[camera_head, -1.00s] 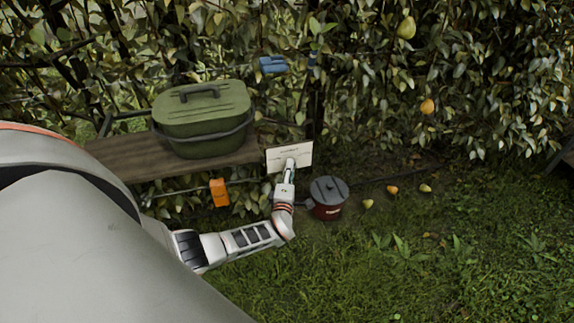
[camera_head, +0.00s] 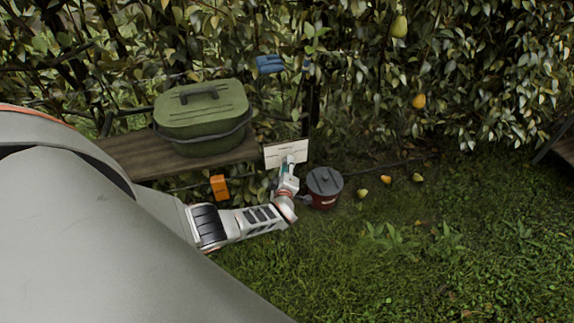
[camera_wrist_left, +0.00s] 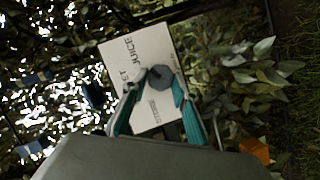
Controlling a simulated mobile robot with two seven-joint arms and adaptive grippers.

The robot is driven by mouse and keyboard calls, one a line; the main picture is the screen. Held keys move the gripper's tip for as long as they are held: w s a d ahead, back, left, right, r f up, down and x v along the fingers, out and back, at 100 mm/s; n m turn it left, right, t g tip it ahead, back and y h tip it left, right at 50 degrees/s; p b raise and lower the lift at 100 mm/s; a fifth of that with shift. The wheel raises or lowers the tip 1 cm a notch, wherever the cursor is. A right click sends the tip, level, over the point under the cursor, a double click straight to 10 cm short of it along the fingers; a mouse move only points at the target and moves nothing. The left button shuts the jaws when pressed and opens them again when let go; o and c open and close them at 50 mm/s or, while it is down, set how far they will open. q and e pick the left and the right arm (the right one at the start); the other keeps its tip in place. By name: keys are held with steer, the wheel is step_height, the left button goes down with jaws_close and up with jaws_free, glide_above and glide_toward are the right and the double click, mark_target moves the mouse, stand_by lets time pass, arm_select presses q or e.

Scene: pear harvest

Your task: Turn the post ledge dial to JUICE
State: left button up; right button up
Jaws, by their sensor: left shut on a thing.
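The dial (camera_wrist_left: 158,78) is a small grey knob on a white label plate (camera_wrist_left: 118,53). In the left wrist view the plate appears tilted, with the words JUICE and what looks like DESSERT cut off by my fingers. My left gripper (camera_wrist_left: 157,84) has its teal-sided fingers closed on either side of the dial. In the head view the plate (camera_head: 271,157) stands at the right end of the wooden ledge, and my left gripper (camera_head: 289,165) reaches it from below and hides the dial. I cannot tell which word the dial points to. My right gripper is not in view.
A green lidded box (camera_head: 203,120) stands on the wooden ledge (camera_head: 130,150). An orange block (camera_head: 219,187) hangs below it. A red pot with a grey lid (camera_head: 325,190) stands on the ground right of my left arm.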

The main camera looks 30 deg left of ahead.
arm_select(q)
steer(key=shift+a, duration=0.1)
steer(key=o, duration=1.1)
steer(key=v, duration=1.2)
